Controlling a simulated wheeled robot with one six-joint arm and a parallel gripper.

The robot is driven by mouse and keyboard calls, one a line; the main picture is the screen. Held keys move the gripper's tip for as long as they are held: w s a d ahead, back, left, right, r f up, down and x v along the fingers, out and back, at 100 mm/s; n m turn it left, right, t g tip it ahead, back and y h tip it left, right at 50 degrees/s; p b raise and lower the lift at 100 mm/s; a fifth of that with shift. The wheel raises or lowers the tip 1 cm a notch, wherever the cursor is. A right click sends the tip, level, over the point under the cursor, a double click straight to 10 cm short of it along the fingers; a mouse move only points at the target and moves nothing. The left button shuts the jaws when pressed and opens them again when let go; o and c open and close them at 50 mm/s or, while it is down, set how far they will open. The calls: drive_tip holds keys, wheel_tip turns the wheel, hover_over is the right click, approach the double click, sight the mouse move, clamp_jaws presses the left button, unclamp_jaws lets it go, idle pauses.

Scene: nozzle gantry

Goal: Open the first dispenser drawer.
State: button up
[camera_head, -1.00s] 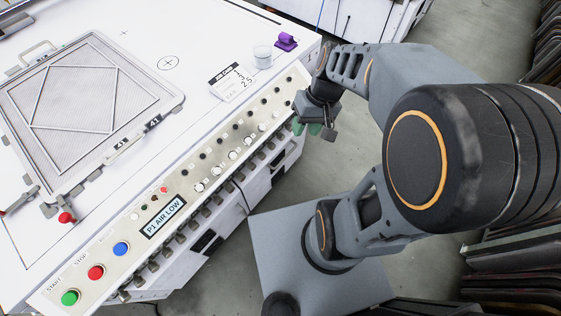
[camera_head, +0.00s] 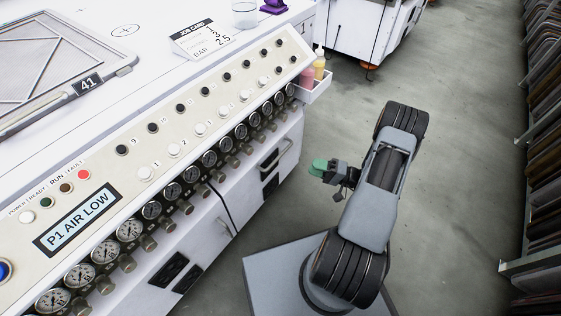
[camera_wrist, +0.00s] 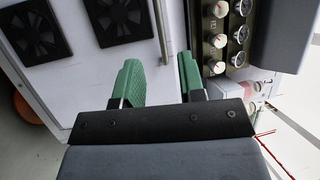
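My gripper (camera_head: 322,168) hangs in the air right of the white cabinet front, below the gauge console. In the wrist view its two green fingers (camera_wrist: 160,84) stand apart with nothing between them. White cabinet doors (camera_head: 225,222) run below the gauges, with a bar handle (camera_head: 284,154) near the right end. A handle bar (camera_wrist: 160,35) also shows beyond the fingers in the wrist view, apart from them. No part is labelled as a dispenser drawer, so I cannot tell which front is the first one.
The console display (camera_head: 78,220) reads P1 AIR LOW, above a row of gauges (camera_head: 172,192). Pink and yellow bottles stand in a white tray (camera_head: 316,90) that juts from the console's right end. Racks (camera_head: 545,150) line the right side.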

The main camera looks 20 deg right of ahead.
sight(280, 155)
drive_tip(key=b+x, duration=0.2)
drive_tip(key=x, duration=1.1)
drive_tip(key=shift+w+a+f, duration=0.15)
drive_tip(key=shift+a, duration=0.05)
drive_tip(key=shift+c, duration=0.5)
clamp_jaws()
